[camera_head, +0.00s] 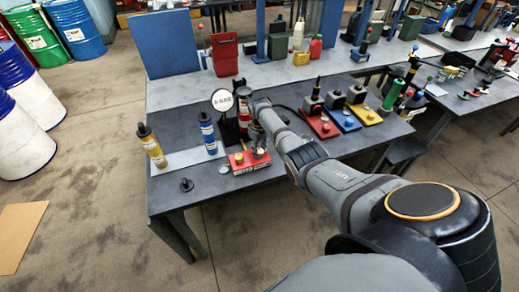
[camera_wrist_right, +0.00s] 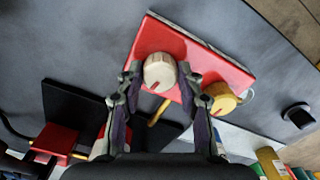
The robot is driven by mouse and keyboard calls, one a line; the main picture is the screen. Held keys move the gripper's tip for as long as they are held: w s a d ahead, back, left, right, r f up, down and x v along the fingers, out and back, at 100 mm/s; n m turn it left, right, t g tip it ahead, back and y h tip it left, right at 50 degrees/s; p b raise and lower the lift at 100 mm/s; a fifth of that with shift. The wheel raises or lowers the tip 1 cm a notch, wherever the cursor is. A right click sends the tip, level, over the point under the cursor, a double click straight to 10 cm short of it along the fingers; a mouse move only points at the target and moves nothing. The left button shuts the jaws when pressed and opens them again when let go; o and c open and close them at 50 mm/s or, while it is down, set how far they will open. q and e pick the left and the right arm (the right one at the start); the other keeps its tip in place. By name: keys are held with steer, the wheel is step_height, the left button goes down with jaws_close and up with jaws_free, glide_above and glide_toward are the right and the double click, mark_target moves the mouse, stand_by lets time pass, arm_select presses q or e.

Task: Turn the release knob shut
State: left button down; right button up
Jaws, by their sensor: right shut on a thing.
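A red panel (camera_head: 262,165) lies on the near table and carries a cream knob and a yellow knob (camera_head: 259,153). In the right wrist view the cream knob (camera_wrist_right: 160,70), with a red mark on its face, sits between the fingertips of my right gripper (camera_wrist_right: 160,78), shut on it. The yellow knob (camera_wrist_right: 220,98) is just outside the right finger, on the same red panel (camera_wrist_right: 205,60). In the head view my right gripper (camera_head: 245,120) reaches down over the panel, and its fingertips are hard to make out. My left gripper is out of view.
A yellow bottle (camera_head: 152,146) and a blue bottle (camera_head: 208,133) stand on a pale mat left of the panel. A small black knob-like part (camera_head: 187,185) lies near the table's front-left corner.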

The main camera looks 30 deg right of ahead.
mark_target(259, 150)
steer(key=shift+w+n, duration=0.1)
steer(key=shift+n, duration=0.5)
steer(key=o, duration=1.2)
steer(key=shift+r, duration=0.2)
step_height(259, 150, up, 12)
steer(key=shift+f, duration=0.2)
